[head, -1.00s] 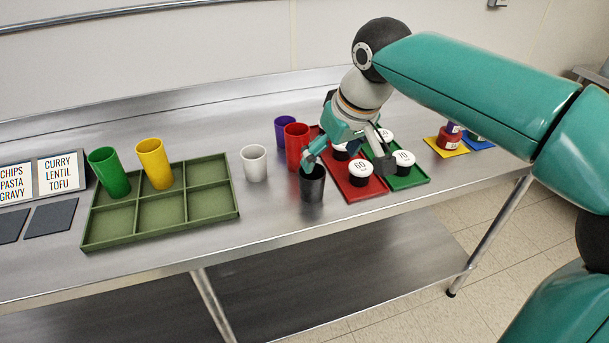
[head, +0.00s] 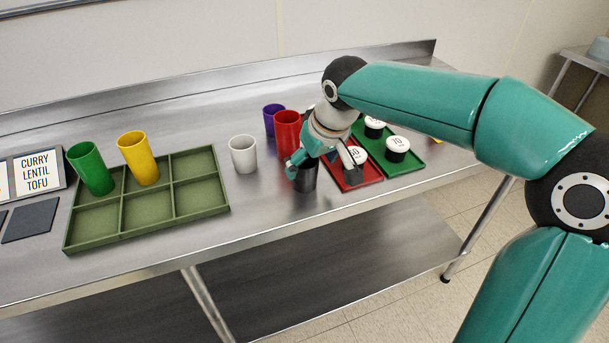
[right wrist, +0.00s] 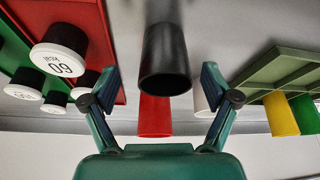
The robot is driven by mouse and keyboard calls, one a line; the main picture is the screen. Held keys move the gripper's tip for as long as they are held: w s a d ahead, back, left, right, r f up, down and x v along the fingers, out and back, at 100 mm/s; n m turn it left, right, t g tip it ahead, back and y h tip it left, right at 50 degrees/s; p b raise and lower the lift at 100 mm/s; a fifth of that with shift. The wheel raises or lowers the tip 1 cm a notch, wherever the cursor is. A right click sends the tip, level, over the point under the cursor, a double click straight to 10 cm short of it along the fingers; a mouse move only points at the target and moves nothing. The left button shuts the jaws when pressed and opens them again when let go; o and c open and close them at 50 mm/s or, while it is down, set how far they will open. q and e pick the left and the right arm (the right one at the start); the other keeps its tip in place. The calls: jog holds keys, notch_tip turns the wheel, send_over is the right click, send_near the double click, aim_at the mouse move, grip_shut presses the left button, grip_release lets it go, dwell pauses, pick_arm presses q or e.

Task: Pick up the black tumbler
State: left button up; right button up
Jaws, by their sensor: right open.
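The black tumbler (head: 306,181) stands upright on the steel counter near its front edge, left of the red tray. My right gripper (head: 320,172) is open at the tumbler, one finger by its left side and the other to its right, over the red tray's edge. In the right wrist view the black tumbler (right wrist: 165,62) shows mouth-down in the upside-down picture, between the open fingers of my right gripper (right wrist: 160,72), with a gap on each side. The gripper hides part of the tumbler in the head view. My left gripper is out of view.
A red tumbler (head: 287,130) and a purple tumbler (head: 272,118) stand close behind; a white tumbler (head: 243,154) stands to the left. The red tray (head: 362,184) and green tray (head: 412,170) hold white-lidded cups. The green compartment tray (head: 147,217) holds green and yellow tumblers.

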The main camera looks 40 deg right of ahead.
aim_at(304, 174)
jog(key=x, duration=0.5)
jog(key=shift+a, duration=0.25)
jog(key=shift+c, duration=0.4)
jog(key=shift+r, duration=0.1)
jog(key=c, duration=1.2)
